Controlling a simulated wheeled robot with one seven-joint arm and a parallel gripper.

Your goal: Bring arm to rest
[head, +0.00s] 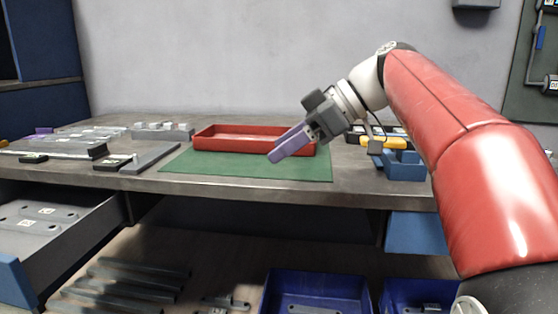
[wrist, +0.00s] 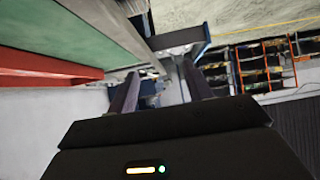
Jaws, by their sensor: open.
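My gripper (head: 289,144) is in the middle of the head view, at the end of my red and white arm. It is held up in front of the green mat (head: 215,166) and the red tray (head: 205,142), and covers part of both. In the wrist view, the two fingers of my gripper (wrist: 158,85) stand apart with nothing between them. The red tray (wrist: 45,80) and green mat (wrist: 80,35) show at the upper left there.
Grey brackets (head: 60,148) lie on the left of the workbench (head: 370,190). A blue bin (head: 405,170) stands at the right. An open drawer (head: 60,225) juts out at the lower left. Blue crates (head: 315,285) and long grey bars (head: 130,280) are below the bench.

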